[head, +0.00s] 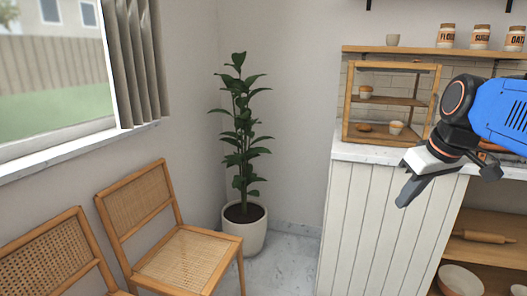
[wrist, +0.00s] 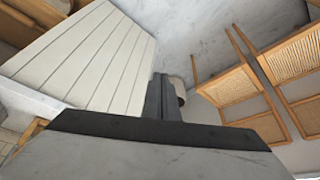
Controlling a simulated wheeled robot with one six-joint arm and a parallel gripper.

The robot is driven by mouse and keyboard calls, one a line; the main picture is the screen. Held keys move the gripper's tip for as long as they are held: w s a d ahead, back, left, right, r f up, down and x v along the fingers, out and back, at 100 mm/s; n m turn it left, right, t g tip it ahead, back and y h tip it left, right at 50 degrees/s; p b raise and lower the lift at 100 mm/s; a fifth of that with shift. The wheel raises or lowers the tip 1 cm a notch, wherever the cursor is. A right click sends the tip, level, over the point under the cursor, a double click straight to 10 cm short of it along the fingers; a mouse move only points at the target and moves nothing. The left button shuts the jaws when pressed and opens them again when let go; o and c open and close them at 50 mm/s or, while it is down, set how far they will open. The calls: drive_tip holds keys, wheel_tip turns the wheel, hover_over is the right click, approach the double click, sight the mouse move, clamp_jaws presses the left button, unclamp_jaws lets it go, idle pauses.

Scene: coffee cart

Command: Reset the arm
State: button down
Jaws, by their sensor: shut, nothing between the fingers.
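My gripper (head: 403,183) is at the right of the head view, at the end of my blue arm. It hangs in front of the counter's near edge, its fingers pointing down and to the left. In the wrist view my gripper (wrist: 162,100) shows its dark fingers together, with nothing between them. No object is held.
The white panelled counter (head: 360,220) stands close to my gripper, with a wooden display case (head: 347,132) of pastries on top. Jars (head: 481,37) line a shelf above. Cane chairs (head: 185,262) and a potted plant (head: 246,228) stand left. Some floor (head: 283,265) between is clear.

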drive_tip(key=s+a+f+m, duration=0.1)
drive_tip(key=s+a+f, duration=0.1)
drive_tip(key=s+f, duration=0.5)
drive_tip(key=s+a+f+m, duration=0.1)
drive_tip(key=s+f+m, duration=0.1)
drive_tip(key=s+f, duration=0.5)
wheel_tip(320, 180, down, 4)
drive_tip(key=shift+s+a+r+h, duration=0.15)
drive_tip(key=shift+a+r+h, duration=0.1)
drive_tip(key=shift+a+h, duration=0.15)
